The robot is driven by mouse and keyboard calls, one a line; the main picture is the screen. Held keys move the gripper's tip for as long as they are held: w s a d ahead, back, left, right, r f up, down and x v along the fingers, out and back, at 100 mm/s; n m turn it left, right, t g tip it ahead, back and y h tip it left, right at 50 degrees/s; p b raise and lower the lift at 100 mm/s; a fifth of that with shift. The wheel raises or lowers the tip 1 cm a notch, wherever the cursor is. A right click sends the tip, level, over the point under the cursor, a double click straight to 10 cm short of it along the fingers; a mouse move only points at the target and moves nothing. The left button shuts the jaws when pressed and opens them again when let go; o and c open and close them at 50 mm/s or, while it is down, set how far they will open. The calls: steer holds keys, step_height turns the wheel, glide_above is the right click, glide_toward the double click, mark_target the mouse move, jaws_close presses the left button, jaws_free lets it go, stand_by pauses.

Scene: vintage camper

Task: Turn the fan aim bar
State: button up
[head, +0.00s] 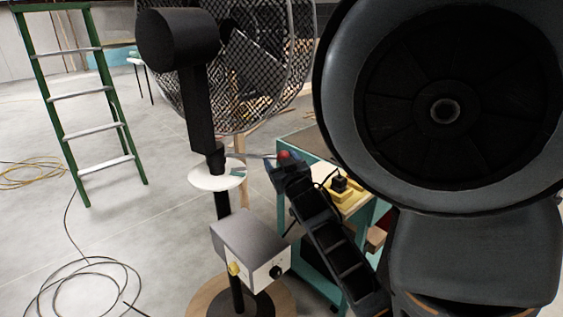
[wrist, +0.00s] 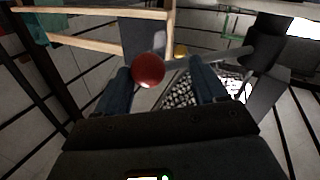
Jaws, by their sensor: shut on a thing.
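The fan aim bar (head: 252,156) is a thin grey rod running sideways from the neck of the black stand fan (head: 199,105). It ends in a red ball knob (head: 284,155). In the wrist view the red knob (wrist: 148,69) shows between my fingertips, and the bar (wrist: 215,57) runs right from it to the dark fan post. My gripper (head: 287,166) is at the knob end, shut on the bar; its fingers (wrist: 163,82) stand either side of the knob. The exact contact is partly hidden.
The fan's wire cage (head: 240,75) is behind the neck, and a control box (head: 250,248) is low on the post. A teal cart (head: 305,152) with a yellow-based switch (head: 343,192) stands right. A green ladder (head: 88,95) and loose cables (head: 80,285) are left.

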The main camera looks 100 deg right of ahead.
steer(key=s+a+b, duration=0.1)
steer(key=a+b, duration=0.1)
steer(key=a, duration=0.5)
steer(key=shift+s+a+b, duration=0.25)
steer(key=shift+a+b, duration=0.1)
steer(key=shift+b, duration=0.05)
steer(key=shift+c, duration=0.4)
